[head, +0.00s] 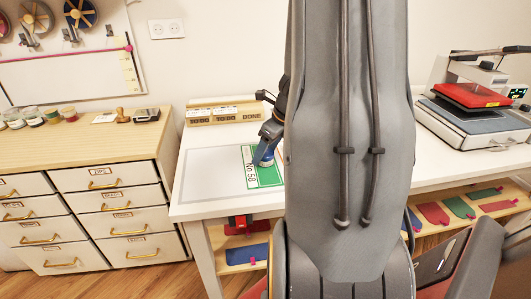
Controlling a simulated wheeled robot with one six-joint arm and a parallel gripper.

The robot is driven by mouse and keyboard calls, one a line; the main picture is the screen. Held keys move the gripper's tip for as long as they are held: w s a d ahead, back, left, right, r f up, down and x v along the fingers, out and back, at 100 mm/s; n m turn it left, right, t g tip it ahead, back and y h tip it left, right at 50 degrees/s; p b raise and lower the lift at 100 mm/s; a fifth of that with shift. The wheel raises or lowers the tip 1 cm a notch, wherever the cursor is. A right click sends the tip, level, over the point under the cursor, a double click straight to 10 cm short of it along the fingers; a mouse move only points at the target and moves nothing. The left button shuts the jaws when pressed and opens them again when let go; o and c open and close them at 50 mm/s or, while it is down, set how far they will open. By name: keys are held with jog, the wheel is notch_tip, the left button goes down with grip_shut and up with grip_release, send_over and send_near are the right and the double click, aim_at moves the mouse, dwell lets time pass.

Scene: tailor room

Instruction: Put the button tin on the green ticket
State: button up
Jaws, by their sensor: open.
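The green ticket (267,180), with a white strip marked "No 58", lies flat on the white table, left of my arm. My gripper (262,160) is over the ticket's upper part, pointing down and partly hidden by my arm. It is open. A small dark blue shape shows at its lower end. I cannot tell whether this is the button tin or part of the gripper, or whether it touches the ticket. No other button tin is clearly seen.
The white table (205,205) has bare room left of the ticket. A wooden rack marked "DONE" (225,115) stands behind. A press with a red plate (470,95) stands at right. A drawer cabinet (80,150) with small jars is at left. My arm blocks the table's middle.

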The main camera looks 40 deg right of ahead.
jog(key=v, duration=1.1)
jog(key=s+a+f+n+g, duration=0.1)
jog(key=s+a+f+n, duration=0.1)
jog(key=a+n, duration=1.2)
jog(key=s+a+f+n+g+h, duration=0.1)
jog(key=s+a+f+n+g, duration=0.1)
jog(key=a+n, duration=1.3)
jog(key=s+f+n, duration=0.1)
jog(key=n, duration=0.3)
jog(key=shift+a+f, duration=0.2)
jog(key=shift+f, duration=0.2)
